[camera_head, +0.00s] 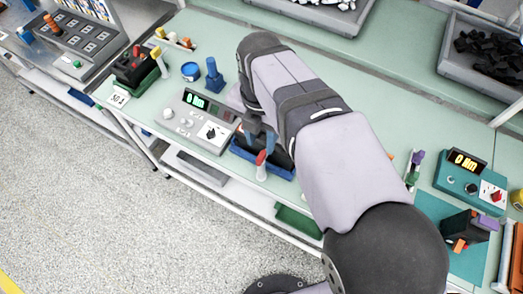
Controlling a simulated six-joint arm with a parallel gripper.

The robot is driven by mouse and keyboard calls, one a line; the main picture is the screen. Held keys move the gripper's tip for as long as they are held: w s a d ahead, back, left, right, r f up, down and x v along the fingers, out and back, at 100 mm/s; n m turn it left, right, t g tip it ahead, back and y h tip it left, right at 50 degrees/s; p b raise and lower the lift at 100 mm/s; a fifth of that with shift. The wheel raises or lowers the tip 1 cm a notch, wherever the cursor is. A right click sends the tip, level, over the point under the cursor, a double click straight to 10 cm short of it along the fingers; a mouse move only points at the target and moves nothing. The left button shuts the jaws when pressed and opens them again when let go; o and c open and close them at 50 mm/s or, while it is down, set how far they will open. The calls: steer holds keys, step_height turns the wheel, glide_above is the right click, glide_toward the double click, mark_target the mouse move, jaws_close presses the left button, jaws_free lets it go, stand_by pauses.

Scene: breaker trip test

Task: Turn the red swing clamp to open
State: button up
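The red swing clamp (261,157) shows as a small red tip with a pale lower part, at the front of a blue fixture (277,172) near the bench's front edge. A dark block (284,157) sits in the fixture, partly covered by my arm. My gripper (260,139) points down over the fixture. Its two blue-grey fingers look apart, with the red tip just below and between them. I cannot tell whether they touch it. My arm hides the wrist side and the right part of the fixture.
A grey test unit (203,118) with a green display stands close on the left. Behind it are a blue post (214,75) and a blue tape roll (190,71). A teal unit (470,180) reading 0 Nm stands right. Grey bins (450,68) lie behind.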

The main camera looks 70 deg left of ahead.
mark_target(261, 156)
steer(key=shift+f+p, duration=1.15)
steer(key=shift+f, duration=2.35)
jaws_close()
